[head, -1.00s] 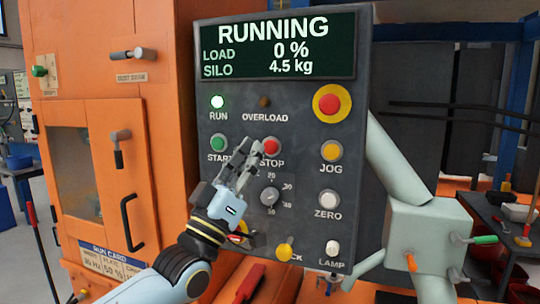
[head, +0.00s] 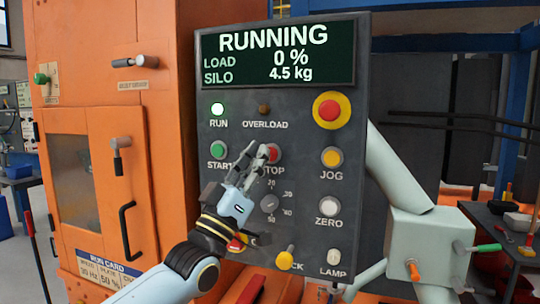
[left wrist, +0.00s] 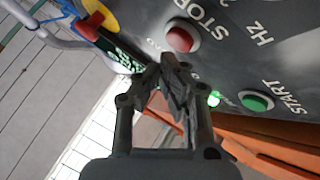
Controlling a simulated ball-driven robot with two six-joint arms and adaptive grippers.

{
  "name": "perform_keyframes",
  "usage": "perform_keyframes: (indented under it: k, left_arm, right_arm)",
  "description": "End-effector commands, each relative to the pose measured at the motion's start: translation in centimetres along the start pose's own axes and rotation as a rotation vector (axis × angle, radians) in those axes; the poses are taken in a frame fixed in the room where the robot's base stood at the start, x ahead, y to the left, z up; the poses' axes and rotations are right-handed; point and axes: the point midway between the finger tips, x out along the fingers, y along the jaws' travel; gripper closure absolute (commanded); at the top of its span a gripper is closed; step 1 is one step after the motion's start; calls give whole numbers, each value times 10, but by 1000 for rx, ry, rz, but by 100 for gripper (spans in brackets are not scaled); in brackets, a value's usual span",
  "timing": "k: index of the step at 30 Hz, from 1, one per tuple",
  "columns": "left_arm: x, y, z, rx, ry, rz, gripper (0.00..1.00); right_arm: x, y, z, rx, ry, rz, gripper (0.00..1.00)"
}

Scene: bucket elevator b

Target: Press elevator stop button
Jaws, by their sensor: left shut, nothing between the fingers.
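The control panel (head: 228,120) stands upright, its screen (head: 275,55) reading RUNNING, load 0 %, silo 4.5 kg. The red stop button (head: 273,153) sits right of the green start button (head: 218,150). My left gripper (head: 262,152) is shut and empty, its fingertips just left of the stop button, overlapping the first letter of its label. In the left wrist view the stop button (left wrist: 180,38) shows beyond and to the right of the shut fingertips (left wrist: 165,62), with a gap visible in that picture. The start button (left wrist: 256,101) is farther right there. My right gripper is not in view.
The green run lamp (head: 217,109) is lit. A large red emergency button (head: 330,111), a yellow JOG button (head: 332,157) and a dial (head: 270,203) are also on the panel. An orange cabinet (head: 105,85) stands left and a grey box (head: 425,245) right.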

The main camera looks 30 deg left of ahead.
Motion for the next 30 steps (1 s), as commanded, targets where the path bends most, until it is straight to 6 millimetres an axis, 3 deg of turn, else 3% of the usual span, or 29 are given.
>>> perform_keyframes:
  k: [30]
  left_arm:
    - [5,-4,4,0,0,0,100]
  right_arm:
    - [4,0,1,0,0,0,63]
